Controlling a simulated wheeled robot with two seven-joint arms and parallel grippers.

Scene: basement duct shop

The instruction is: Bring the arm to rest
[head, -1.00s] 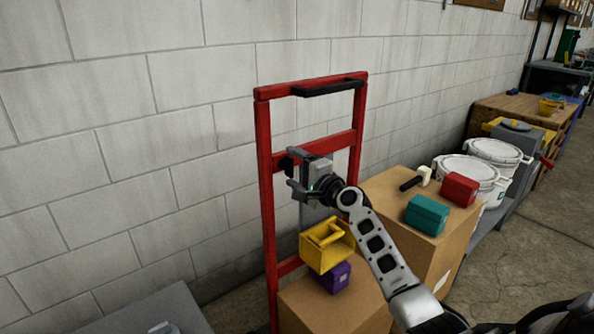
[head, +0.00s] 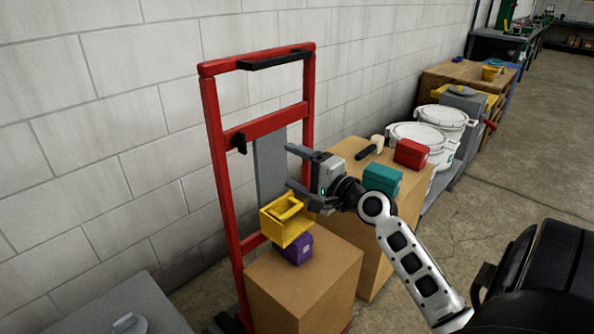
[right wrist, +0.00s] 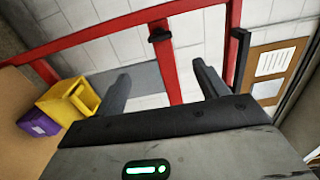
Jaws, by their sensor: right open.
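My right gripper (head: 290,166) is open, with nothing between its fingers. In the head view it hangs in front of the lower right part of the red hand-truck frame (head: 212,150), fingers pointing left, just above the yellow bin (head: 286,232). In the right wrist view the two fingers of the right gripper (right wrist: 161,72) stand apart, with the red frame (right wrist: 100,38) and wall beyond. A black hook (head: 239,144) sits on the frame's crossbar, apart from the fingers. My left gripper is not in view.
The yellow bin sits on a purple box (head: 295,250) on a cardboard carton (head: 300,285). A taller carton (head: 372,230) behind carries a teal box (head: 382,179), a red box (head: 411,153) and a mallet (head: 368,150). White buckets (head: 415,138) stand beyond. Open floor (head: 530,170) lies right.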

